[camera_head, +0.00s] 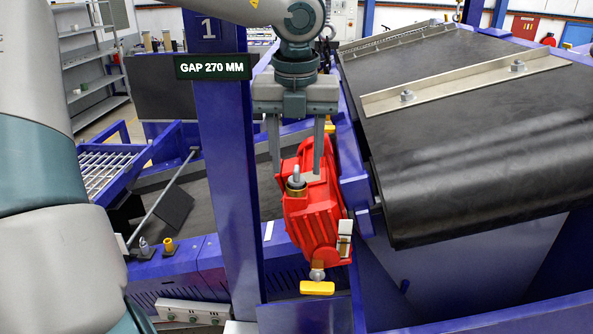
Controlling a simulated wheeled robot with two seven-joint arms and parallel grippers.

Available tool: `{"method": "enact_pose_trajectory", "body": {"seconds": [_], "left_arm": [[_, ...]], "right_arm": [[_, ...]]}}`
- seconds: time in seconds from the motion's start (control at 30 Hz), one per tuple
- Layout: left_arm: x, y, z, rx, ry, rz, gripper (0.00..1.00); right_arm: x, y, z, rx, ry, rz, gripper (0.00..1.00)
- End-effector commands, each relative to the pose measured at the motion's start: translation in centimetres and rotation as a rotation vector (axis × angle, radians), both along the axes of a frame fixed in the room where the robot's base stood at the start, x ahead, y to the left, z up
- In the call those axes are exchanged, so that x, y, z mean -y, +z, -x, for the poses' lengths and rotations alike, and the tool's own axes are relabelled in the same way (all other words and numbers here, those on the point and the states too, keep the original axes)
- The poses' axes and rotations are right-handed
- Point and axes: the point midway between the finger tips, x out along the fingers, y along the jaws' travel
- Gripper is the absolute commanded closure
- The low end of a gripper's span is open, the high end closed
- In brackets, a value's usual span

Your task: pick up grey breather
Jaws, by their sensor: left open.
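My right gripper is not in view.
A blue post (228,150) with a "GAP 270 MM" sign (213,67) stands just left of my gripper. A wide black belt (470,140) with metal cleats fills the right. A yellow-handled part (317,287) hangs below the gearbox. Blue frame beams run around it.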

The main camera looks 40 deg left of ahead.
Motion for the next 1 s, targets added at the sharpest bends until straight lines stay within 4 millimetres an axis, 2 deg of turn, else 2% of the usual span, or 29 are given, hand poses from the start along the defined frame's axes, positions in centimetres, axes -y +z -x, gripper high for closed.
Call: {"method": "enact_pose_trajectory", "body": {"seconds": [0.03,0.2,0.67,0.83,0.87,1.0], "left_arm": [[0.0,-0.4,0.1,-0.005,0.0,0.002,0.54],[-0.1,-1.6,-0.1,-0.001,0.0,0.002,0.54],[-0.1,-1.7,-0.1,0.0,0.0,0.001,0.54],[-0.1,-1.7,-0.1,0.0,0.0,0.001,0.95],[-0.1,-1.7,-0.1,0.0,0.0,0.001,0.98],[-0.1,-1.7,-0.1,0.0,0.0,0.001,0.98]], "right_arm": [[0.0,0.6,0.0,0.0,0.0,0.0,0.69],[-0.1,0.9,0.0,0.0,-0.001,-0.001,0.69],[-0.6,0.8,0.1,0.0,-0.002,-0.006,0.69],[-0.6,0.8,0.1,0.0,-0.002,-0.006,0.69],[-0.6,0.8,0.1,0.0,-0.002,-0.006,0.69],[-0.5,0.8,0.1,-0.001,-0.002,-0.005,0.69]]}}
